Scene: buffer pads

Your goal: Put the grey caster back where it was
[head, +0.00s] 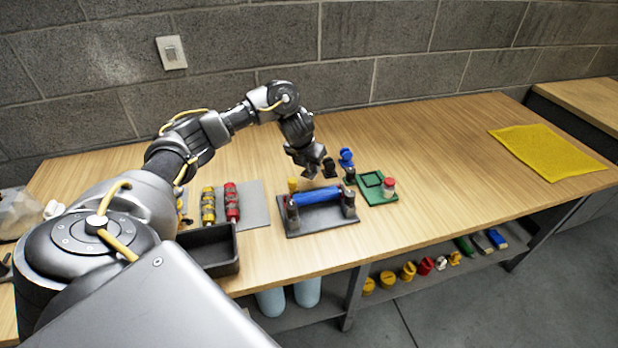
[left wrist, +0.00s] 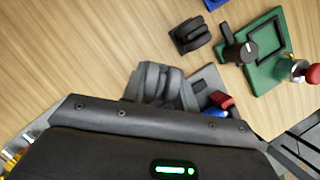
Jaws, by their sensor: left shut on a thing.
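My left gripper (head: 312,172) is above the table, just behind the dark board with the blue roller (head: 318,195). It is shut on a grey grooved piece (left wrist: 157,80), which looks like the grey caster; the gripper body hides part of it. A black caster (head: 329,168) stands on the table beside the gripper and shows in the left wrist view (left wrist: 190,36). A blue caster (head: 346,156) stands just beyond it. My right gripper is not in view.
A green plate (head: 378,197) with a square frame and red knob (head: 389,183) lies right of the roller board. A black bin (head: 212,252) and red and yellow rollers are at left. A yellow cloth (head: 545,150) lies far right; the table before it is clear.

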